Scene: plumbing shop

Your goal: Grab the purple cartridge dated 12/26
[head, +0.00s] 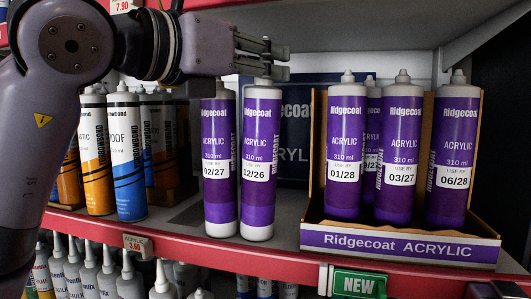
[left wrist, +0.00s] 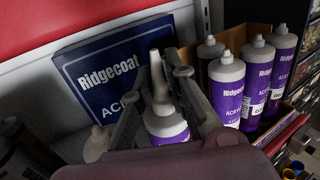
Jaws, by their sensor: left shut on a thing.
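The purple cartridge dated 12/26 (head: 257,205) stands upright near the shelf's front edge in the head view. My left gripper (head: 264,62) is at its top, shut on its nozzle. In the left wrist view the fingers (left wrist: 168,85) close around the pale nozzle, and the cartridge's purple shoulder (left wrist: 168,134) shows below. The purple cartridge dated 02/27 (head: 219,205) stands close on its left, under the gripper. A dark piece cut off at the bottom right corner may be my right gripper; its jaws cannot be made out.
A cardboard display box (head: 400,239) on the right holds several purple cartridges, with 01/28 (head: 343,195), 03/27 (head: 397,200) and 06/28 (head: 450,200) in front. Blue (head: 127,190) and orange cartridges stand left. A blue Ridgecoat box (head: 293,125) is behind. The upper shelf is close above.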

